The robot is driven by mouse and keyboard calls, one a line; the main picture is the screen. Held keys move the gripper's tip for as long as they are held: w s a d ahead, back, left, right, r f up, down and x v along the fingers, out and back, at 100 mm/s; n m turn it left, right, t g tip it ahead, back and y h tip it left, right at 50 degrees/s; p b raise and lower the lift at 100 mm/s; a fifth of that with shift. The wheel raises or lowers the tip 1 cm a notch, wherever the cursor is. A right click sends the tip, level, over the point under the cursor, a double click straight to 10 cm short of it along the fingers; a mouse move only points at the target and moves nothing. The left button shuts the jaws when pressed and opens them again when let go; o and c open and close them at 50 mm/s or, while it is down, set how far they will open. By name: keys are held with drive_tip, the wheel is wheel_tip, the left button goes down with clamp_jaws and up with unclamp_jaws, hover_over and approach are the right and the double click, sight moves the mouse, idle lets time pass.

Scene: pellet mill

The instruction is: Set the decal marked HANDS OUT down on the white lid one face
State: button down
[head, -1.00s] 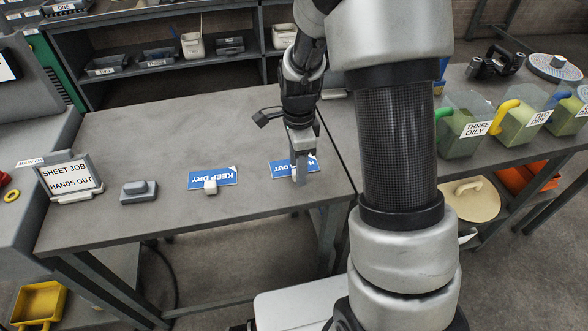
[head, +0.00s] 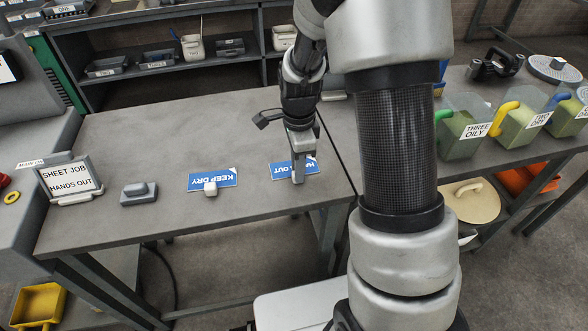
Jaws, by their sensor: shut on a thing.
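The HANDS OUT decal (head: 281,171) is a blue strip with white lettering, upside down in the head view, at the right end of the grey table. My gripper (head: 298,179) points down at it and is shut on it; the fingers hide part of the lettering. I cannot tell whether the decal is lifted off the table. A cream lid (head: 471,203) with a handle is at the right, below the bench top; I see no number on it and cannot tell if it is lid one.
A grey handled block (head: 139,193) and a SHEET JOB HANDS OUT sign (head: 70,179) stand further left. The table's back half is clear.

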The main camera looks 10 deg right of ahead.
drive_tip(key=shift+r, duration=0.1)
drive_tip(key=shift+r+p, duration=2.75)
drive_tip(key=shift+r, duration=0.7)
drive_tip(key=r+n+p, duration=0.1)
drive_tip(key=n+p, duration=0.1)
drive_tip(key=n, duration=0.4)
drive_tip(key=s+r+n+p, duration=0.1)
drive_tip(key=r+n+p, duration=0.1)
drive_tip(key=n, duration=0.4)
drive_tip(key=r+n+p, duration=0.2)
drive_tip(key=n, duration=0.4)
drive_tip(key=shift+s+r, duration=0.25)
drive_tip(key=shift+s, duration=0.05)
drive_tip(key=shift+s, duration=0.1)
